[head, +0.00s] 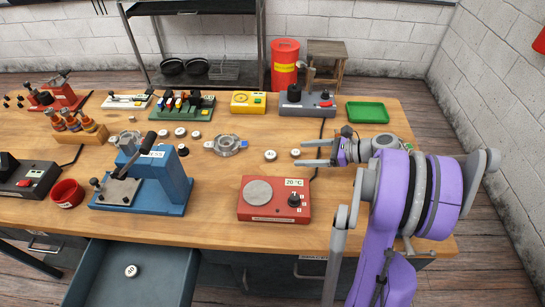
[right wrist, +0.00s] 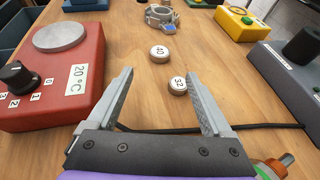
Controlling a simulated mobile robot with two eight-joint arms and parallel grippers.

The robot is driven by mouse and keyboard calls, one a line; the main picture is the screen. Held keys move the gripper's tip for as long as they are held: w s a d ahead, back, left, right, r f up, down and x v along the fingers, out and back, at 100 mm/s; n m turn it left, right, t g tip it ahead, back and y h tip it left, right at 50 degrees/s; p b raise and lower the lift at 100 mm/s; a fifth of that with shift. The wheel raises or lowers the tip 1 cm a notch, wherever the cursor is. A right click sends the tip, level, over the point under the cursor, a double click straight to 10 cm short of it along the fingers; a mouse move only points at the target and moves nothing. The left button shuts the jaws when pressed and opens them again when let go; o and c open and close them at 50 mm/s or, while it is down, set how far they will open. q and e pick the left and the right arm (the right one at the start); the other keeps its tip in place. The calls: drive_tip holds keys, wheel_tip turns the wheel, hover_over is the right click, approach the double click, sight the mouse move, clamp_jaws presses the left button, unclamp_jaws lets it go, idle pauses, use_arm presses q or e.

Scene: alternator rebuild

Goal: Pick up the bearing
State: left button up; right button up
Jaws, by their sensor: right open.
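I cannot tell for certain which part is the bearing; small round white-topped discs with numbers look most like it. One disc (right wrist: 178,86), seemingly marked 32, lies on the table between my right gripper's fingertips, closer to the right finger in the right wrist view. It also shows in the head view (head: 295,153). A second disc (right wrist: 160,53) lies just beyond the tips, also in the head view (head: 270,155). My right gripper (right wrist: 160,75) is open and empty, its fingers (head: 300,153) low over the table. My left gripper is not in view.
A red 20 °C heater (head: 274,212) stands in front of the discs. A metal housing (head: 229,145) and several more discs (head: 180,132) lie to the left. A grey box (head: 308,105), green tray (head: 367,112) and cable are nearby. An open drawer (head: 97,280) holds a disc (head: 131,271).

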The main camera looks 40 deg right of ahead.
sight(272, 154)
drive_tip(key=x, duration=1)
drive_tip(key=shift+p, duration=0.3)
clamp_jaws()
